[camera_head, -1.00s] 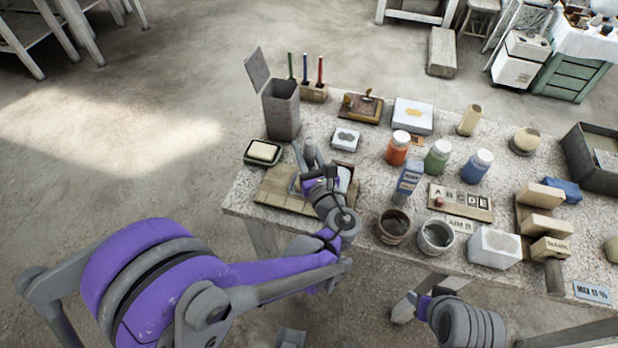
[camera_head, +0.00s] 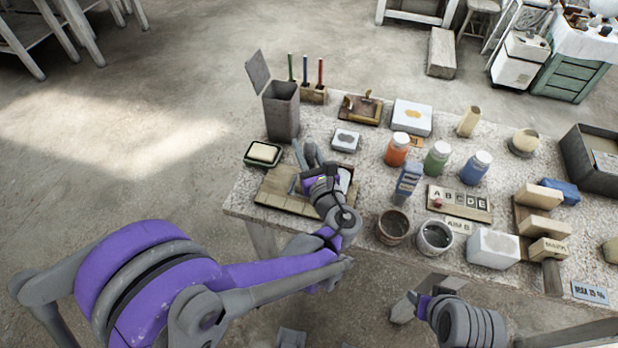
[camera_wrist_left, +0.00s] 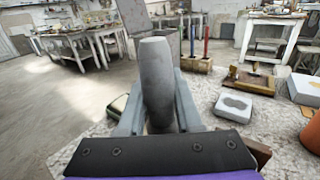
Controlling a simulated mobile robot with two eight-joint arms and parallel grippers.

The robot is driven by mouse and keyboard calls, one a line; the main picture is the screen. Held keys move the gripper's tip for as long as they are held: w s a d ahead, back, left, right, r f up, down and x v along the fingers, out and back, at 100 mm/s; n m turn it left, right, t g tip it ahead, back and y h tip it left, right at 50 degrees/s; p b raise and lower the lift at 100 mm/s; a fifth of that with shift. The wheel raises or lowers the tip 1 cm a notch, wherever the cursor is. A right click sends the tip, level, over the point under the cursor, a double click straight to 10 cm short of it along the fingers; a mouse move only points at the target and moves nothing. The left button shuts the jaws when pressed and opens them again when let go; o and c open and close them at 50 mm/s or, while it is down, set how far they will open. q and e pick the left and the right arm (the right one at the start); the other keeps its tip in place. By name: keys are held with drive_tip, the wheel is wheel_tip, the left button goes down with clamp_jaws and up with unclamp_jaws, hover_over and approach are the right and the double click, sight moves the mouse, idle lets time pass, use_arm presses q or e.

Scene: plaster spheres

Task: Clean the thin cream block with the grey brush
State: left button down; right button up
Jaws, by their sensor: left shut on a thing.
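My left gripper (camera_head: 312,172) is over the near left part of the table. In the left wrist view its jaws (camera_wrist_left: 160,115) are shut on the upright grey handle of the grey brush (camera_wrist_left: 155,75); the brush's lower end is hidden. The handle also shows in the head view (camera_head: 310,153). I cannot tell for certain which is the thin cream block. Several pale blocks show: one in a green dish (camera_head: 263,152), a grey-stained one (camera_head: 345,138), a yellow-stained one (camera_head: 412,115). My right arm is low at the front edge; its jaws (camera_head: 424,304) are unclear.
A slatted wooden board (camera_head: 285,203) lies under my left gripper. A tall grey bin (camera_head: 282,112) stands behind it. Orange (camera_head: 397,152), green (camera_head: 437,160) and blue (camera_head: 476,170) jars, pots (camera_head: 393,228) and stacked blocks (camera_head: 541,222) crowd the right side.

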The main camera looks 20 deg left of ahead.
use_arm(q)
drive_tip(key=shift+s+r, duration=0.15)
idle(0.3)
drive_tip(key=shift+r+p, duration=0.95)
drive_tip(key=shift+r, duration=0.2)
drive_tip(key=shift+r, duration=0.1)
wheel_tip(320, 180, up, 4)
drive_tip(key=p, duration=0.2)
drive_tip(key=shift+p, duration=0.4)
